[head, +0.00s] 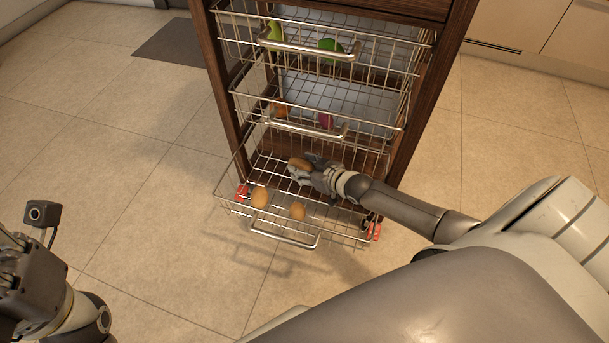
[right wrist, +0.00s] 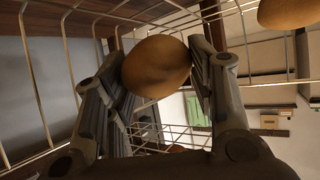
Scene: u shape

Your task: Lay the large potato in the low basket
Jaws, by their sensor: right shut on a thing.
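The low basket (head: 232,208) is a wire drawer pulled out at the bottom of the wooden rack. My right gripper (head: 300,168) is inside its outline, shut on a brown potato (head: 300,163). In the right wrist view the held potato (right wrist: 157,66) sits between both fingers (right wrist: 160,75). Whether it touches the basket floor I cannot tell. Two other potatoes, one (head: 260,196) at the left and one (head: 298,210) near the front, lie in the low basket. My left gripper (head: 10,240) is at the left edge, partly cut off, away from the rack.
The middle basket (head: 375,122) and the upper basket (head: 385,58) overhang above and behind, with green, orange and pink produce in them. The low basket's front handle (head: 285,236) faces me. The tiled floor (head: 120,180) at the left is clear.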

